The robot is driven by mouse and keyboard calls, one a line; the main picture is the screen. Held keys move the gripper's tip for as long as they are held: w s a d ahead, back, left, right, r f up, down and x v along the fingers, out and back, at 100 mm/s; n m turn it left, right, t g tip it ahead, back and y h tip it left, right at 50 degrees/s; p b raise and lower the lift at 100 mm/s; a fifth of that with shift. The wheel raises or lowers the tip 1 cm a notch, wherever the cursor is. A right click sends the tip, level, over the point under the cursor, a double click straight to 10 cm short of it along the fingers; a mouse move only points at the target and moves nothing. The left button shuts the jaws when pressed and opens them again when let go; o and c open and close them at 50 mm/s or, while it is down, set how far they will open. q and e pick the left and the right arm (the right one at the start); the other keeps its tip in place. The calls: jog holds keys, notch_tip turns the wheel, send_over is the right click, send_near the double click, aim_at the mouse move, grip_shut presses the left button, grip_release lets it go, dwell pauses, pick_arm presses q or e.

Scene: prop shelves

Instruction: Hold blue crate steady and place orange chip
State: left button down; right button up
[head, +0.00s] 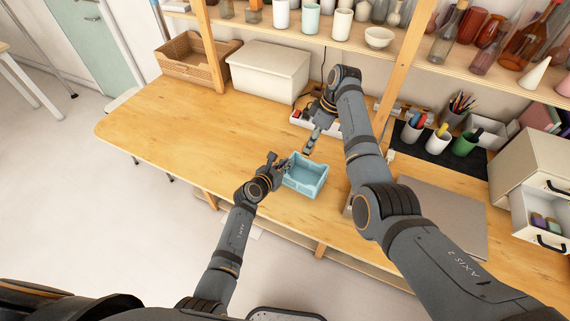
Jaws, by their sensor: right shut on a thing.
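The blue crate (307,188) sits upright and open-topped on the wooden table, near its front edge. My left gripper (284,165) is at the crate's back left corner, against or just over its rim. The fingers are too small to tell whether they are open or closed on the wall. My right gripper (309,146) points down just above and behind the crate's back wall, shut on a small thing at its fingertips. The orange chip cannot be made out clearly there. The part of the crate's inside that shows looks empty.
Behind my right gripper is a white power strip or tray (300,119). A white box (268,71) and a wicker basket (192,58) stand at the back left. A dark mat (437,148) with pen cups lies right. The table's left is clear.

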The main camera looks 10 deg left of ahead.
jog(key=shift+c, duration=0.2)
jog(key=f+m, duration=0.1)
jog(key=m, duration=0.1)
jog(key=f+m+t, duration=0.1)
jog(key=f+m, duration=0.2)
jog(key=m, duration=0.1)
jog(key=shift+s+d+f+m, duration=0.1)
jog(key=shift+s+f+m, duration=0.1)
jog(key=shift+f+m, duration=0.1)
jog(key=shift+d+f+m+t, duration=0.1)
jog(key=shift+f+m+t, duration=0.15)
jog(key=shift+f+m, duration=0.7)
jog(key=shift+d+f+m+t, duration=0.1)
jog(key=shift+f+m+t, duration=0.2)
jog(key=shift+f, duration=1.25)
jog(key=shift+s, duration=0.1)
send_over(308, 180)
jog(key=shift+f, duration=2.3)
jog(key=o, duration=1.1)
jog(key=shift+c, duration=0.2)
